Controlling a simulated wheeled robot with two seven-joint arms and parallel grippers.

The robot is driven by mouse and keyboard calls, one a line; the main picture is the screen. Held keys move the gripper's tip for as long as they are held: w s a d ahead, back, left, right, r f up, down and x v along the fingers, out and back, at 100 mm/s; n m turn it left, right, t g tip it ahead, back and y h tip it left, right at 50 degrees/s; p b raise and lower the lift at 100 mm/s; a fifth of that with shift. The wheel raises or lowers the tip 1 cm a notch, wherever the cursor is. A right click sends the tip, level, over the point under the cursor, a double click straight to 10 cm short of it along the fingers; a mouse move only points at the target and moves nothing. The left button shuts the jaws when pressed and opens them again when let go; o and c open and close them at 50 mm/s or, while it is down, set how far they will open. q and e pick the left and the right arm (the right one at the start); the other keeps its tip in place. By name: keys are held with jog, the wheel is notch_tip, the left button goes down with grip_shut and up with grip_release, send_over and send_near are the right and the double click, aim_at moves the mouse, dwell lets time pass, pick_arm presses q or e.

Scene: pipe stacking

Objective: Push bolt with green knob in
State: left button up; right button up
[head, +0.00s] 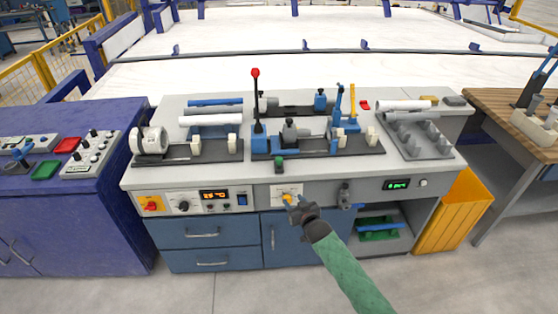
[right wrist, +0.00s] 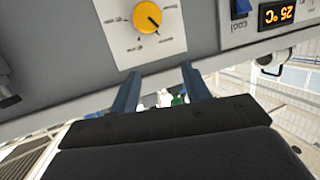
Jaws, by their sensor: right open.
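The bolt's green knob (head: 279,162) sticks out toward me at the front edge of the bench top, below the middle fixture with the red-tipped lever. How far the bolt is in, I cannot tell. My right gripper (head: 294,201) is below the knob, in front of the bench's front panel, beside a yellow dial. In the right wrist view its two blue fingers (right wrist: 161,72) are apart with nothing held between them. My left gripper is not in view.
The yellow dial (right wrist: 147,17) on its white plate is just beyond my right fingers. An orange temperature display (head: 214,195) is to the left on the panel. A grey clamp-like part (head: 345,194) protrudes to the right. Pipes (head: 210,120) lie on the bench top.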

jog(key=n+t+y, duration=0.1)
jog(key=t+y, duration=0.1)
send_near(281, 160)
jog(key=x, duration=0.3)
jog(key=p+x, duration=0.2)
jog(key=x, duration=0.4)
jog(key=shift+w+a, duration=0.15)
jog(key=shift+a, duration=0.05)
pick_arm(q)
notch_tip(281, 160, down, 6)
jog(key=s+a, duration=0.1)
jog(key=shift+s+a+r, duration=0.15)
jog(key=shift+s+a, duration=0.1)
pick_arm(e)
jog(key=shift+x, duration=0.95)
jog(key=shift+f, duration=0.1)
